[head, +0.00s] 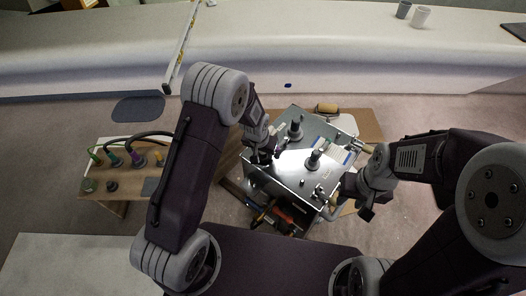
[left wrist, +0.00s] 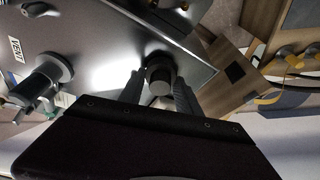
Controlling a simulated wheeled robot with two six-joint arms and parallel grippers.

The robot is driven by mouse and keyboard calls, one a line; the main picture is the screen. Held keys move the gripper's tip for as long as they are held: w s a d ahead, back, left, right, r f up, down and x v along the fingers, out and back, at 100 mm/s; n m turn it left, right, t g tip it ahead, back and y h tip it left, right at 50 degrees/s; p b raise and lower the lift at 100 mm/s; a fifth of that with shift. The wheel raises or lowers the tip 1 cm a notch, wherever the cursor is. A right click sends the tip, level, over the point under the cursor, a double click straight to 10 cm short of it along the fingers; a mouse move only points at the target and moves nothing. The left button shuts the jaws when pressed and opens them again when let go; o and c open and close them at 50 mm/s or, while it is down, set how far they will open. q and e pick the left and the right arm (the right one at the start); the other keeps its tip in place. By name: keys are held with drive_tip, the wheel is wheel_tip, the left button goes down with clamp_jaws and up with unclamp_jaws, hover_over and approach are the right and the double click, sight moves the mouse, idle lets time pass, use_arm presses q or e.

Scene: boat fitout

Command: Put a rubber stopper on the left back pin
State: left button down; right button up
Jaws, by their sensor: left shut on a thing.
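A shiny metal box (head: 284,172) stands in the middle of the head view, with two dark flanged cylinders, one farther back (head: 296,130) and one nearer (head: 314,157), upright on its top. My left gripper (head: 266,155) is at the box's left corner. In the left wrist view its fingers (left wrist: 158,92) are shut on a dark round stopper (left wrist: 160,74) with a grey end. The stopper is over or at the plate's edge; I cannot tell whether it touches a pin. My right gripper (head: 343,188) is by the box's right side, its fingers too small to read.
A low wooden table (head: 107,210) at left holds coloured fittings with black cables and small dark round pieces. Tools lie below the box's front. A label reading VENT (left wrist: 16,49) and another flanged cylinder (left wrist: 48,74) show on the plate. A long white bench runs behind.

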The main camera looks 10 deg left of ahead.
use_arm(q)
drive_tip(key=c, duration=0.8)
unclamp_jaws()
drive_tip(key=shift+o, duration=0.2)
drive_tip(key=o, duration=0.6)
drive_tip(key=shift+c, duration=0.2)
wheel_tip(320, 180, up, 9)
drive_tip(key=p, duration=0.7)
drive_tip(key=shift+f+p, duration=0.1)
drive_tip(key=shift+p, duration=0.25)
drive_tip(key=shift+f, duration=0.1)
